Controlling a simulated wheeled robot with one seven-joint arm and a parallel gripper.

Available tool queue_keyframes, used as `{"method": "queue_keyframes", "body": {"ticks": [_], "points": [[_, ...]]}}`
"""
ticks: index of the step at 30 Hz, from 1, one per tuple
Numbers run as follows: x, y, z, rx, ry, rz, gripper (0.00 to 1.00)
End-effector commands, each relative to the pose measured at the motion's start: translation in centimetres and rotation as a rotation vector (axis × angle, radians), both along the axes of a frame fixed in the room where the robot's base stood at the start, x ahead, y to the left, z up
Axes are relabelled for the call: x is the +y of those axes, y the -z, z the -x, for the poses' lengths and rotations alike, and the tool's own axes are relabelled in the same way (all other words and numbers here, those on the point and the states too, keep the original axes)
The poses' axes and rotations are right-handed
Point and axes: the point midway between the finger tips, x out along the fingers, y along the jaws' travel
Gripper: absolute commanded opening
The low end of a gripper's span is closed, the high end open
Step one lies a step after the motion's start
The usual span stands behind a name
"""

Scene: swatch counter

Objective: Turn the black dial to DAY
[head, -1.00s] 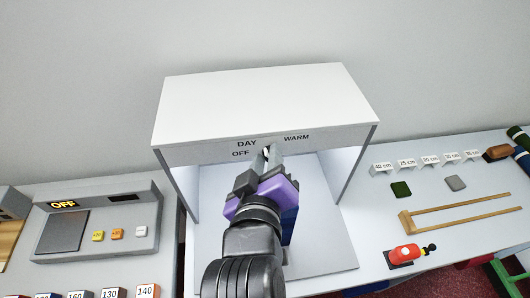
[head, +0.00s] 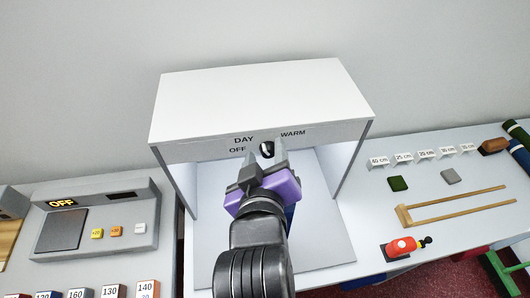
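The black dial (head: 267,149) is on the front panel of a white light booth (head: 262,105), below and between the printed labels DAY (head: 244,140) and WARM (head: 293,133), with OFF (head: 237,150) to the left. A small white mark shows on the dial. It seems to lean up and left, but is too small to tell exactly where it points. My gripper (head: 266,157) is in front of the panel with its fingers spread, one on each side of the dial. The fingers look apart from the dial. My gripper's purple body hides part of the booth's inside.
A grey device (head: 100,222) reading OFF, with several buttons, stands on the left, numbered boxes (head: 113,292) in front. The booth's side walls flank my arm.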

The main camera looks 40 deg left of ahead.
Motion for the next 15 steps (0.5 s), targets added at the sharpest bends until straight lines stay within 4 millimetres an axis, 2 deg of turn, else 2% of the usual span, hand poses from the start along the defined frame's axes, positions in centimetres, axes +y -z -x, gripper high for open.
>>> {"method": "queue_keyframes", "body": {"ticks": [10,15], "points": [[-0.2,-0.2,0.2,-0.002,0.001,-0.002,0.49],[-1.4,-0.7,1.7,-0.003,0.001,-0.003,0.49]]}}
